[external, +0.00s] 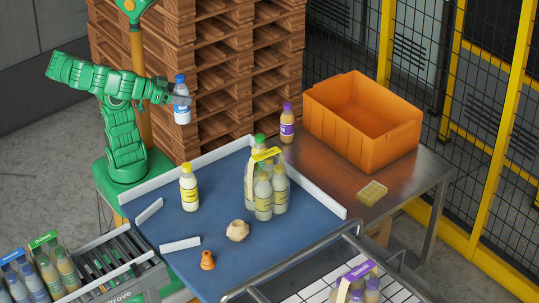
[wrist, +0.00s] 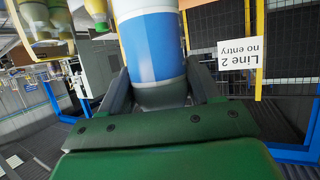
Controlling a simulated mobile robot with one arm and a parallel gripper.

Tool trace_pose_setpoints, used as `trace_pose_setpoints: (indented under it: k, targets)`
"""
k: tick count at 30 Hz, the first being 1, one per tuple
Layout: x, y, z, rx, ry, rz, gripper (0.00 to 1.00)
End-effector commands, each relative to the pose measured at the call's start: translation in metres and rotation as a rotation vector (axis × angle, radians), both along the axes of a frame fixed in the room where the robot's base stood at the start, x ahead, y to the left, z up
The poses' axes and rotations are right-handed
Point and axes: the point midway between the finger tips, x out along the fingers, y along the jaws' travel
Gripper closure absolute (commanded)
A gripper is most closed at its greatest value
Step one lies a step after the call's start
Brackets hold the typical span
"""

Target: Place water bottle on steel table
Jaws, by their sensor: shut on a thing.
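The water bottle (external: 182,105) is clear with a blue cap and a blue and white label. My gripper (external: 180,98) is shut on it and holds it upright in the air, left of the blue work surface and in front of the pallet stack. In the wrist view the bottle (wrist: 152,45) fills the space between the dark fingers of my gripper (wrist: 160,88). The steel table (external: 405,180) stands at the right in the external view, beyond the white rail of the blue surface.
On the steel table are an orange crate (external: 350,135), a purple-capped bottle (external: 287,125) and a yellow block (external: 371,193). The blue surface (external: 215,225) holds a yellow-capped bottle (external: 189,190), a bottle pack (external: 264,185) and small items. Stacked pallets (external: 215,75) stand behind.

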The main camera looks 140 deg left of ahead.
Motion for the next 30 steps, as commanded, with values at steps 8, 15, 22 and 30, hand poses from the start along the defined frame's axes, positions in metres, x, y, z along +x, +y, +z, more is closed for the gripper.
trace_pose_setpoints:
  k: [8,15,22,30]
  targets:
    - [0.024,0.010,-0.001,0.000,0.001,-0.051,0.79]
    - [0.054,0.027,-0.007,0.000,0.000,-0.123,0.79]
    - [0.090,0.056,-0.014,-0.001,-0.001,-0.213,0.79]
    - [0.123,0.095,-0.018,-0.003,-0.001,-0.298,0.79]
